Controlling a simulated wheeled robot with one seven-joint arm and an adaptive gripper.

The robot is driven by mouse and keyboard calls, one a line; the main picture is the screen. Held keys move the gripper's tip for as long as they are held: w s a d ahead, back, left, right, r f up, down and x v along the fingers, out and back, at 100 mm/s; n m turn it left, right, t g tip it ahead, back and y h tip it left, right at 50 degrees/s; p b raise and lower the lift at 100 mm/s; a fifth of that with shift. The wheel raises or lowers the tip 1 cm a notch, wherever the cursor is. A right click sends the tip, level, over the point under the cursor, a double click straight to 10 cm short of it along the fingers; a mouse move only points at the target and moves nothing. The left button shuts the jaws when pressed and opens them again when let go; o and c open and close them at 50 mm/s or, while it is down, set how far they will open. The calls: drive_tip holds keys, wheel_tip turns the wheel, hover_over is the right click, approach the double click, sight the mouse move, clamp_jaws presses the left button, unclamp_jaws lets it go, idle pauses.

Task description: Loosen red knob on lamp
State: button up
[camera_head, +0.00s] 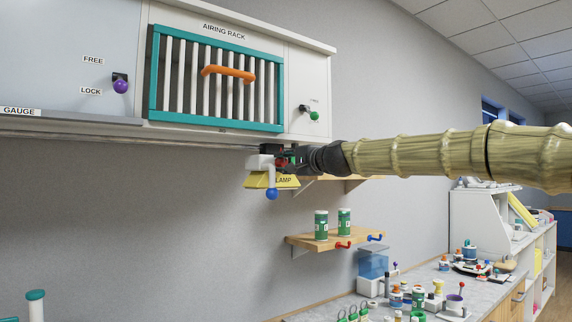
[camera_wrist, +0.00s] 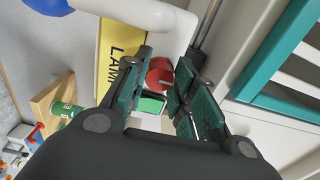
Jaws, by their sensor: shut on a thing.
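The lamp (camera_head: 259,181) hangs under the wall cabinet, with a yellow shade marked LAMP, a white body and a blue ball on a white stem (camera_head: 272,194). In the wrist view its yellow shade (camera_wrist: 113,35) is at upper left. The red knob (camera_wrist: 158,73) shows between my fingertips in the wrist view. My gripper (camera_wrist: 159,84) has one finger on each side of it and is shut on the knob. In the head view my gripper (camera_head: 288,158) reaches the lamp from the right and largely hides the knob.
The airing rack (camera_head: 217,80), with an orange handle, is just above the lamp. A purple knob (camera_head: 121,86) and a green knob (camera_head: 314,116) flank it. Below, a wooden shelf (camera_head: 325,241) holds two green cans. A cluttered counter (camera_head: 470,285) runs along the lower right.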

drive_tip(key=shift+f, duration=0.1)
drive_tip(key=o, duration=0.8)
drive_tip(key=shift+c, duration=0.2)
drive_tip(key=shift+s, duration=0.1)
drive_tip(key=v, duration=1.2)
drive_tip(key=shift+d, duration=0.1)
